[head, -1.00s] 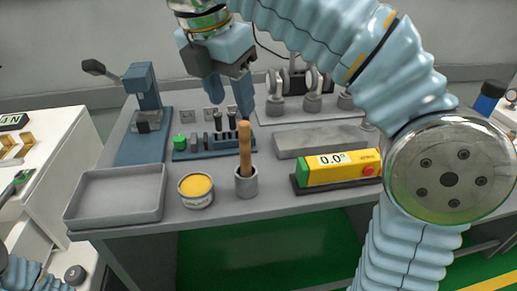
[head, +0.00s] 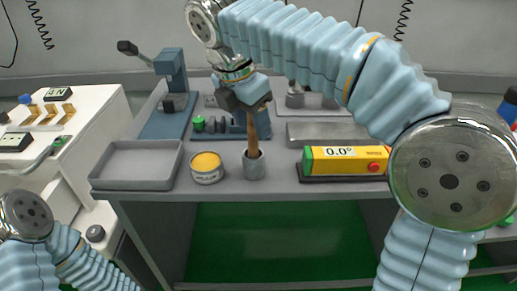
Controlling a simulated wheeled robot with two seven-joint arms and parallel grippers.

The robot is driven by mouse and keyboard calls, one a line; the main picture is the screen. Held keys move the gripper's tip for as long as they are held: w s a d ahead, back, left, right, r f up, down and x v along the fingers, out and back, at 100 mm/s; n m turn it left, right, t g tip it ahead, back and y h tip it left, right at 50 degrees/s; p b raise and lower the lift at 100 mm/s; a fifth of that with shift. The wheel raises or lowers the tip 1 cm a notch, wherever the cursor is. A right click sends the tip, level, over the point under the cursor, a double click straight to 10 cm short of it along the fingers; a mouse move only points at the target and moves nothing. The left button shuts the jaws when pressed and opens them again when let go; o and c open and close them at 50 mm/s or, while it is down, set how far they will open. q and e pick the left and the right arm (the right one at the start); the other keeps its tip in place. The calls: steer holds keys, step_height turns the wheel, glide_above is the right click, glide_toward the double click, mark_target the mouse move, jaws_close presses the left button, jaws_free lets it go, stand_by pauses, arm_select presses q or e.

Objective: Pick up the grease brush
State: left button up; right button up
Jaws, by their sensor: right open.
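The grease brush (head: 253,132) stands upright in a small grey cup (head: 254,166) on the bench, and its wooden handle points up. Its bristle end is hidden inside the cup. My right gripper (head: 248,108) is open and hangs from above at the top of the handle, pointing down. The gripper body overlaps the handle's upper end in the picture, and I cannot tell whether the fingers touch it. A tin of yellow grease (head: 206,167) stands just left of the cup. My left arm shows at the lower left, but its gripper is not in view.
A grey tray (head: 135,183) lies at the bench's left front. A yellow level reading 0.0° (head: 345,160) lies to the right of the cup. A blue press (head: 170,80) and a small tool rack (head: 215,133) stand behind. A white cart (head: 95,105) is at the left.

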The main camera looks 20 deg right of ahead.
steer(key=shift+x, duration=0.85)
steer(key=shift+w, duration=0.1)
jaws_close()
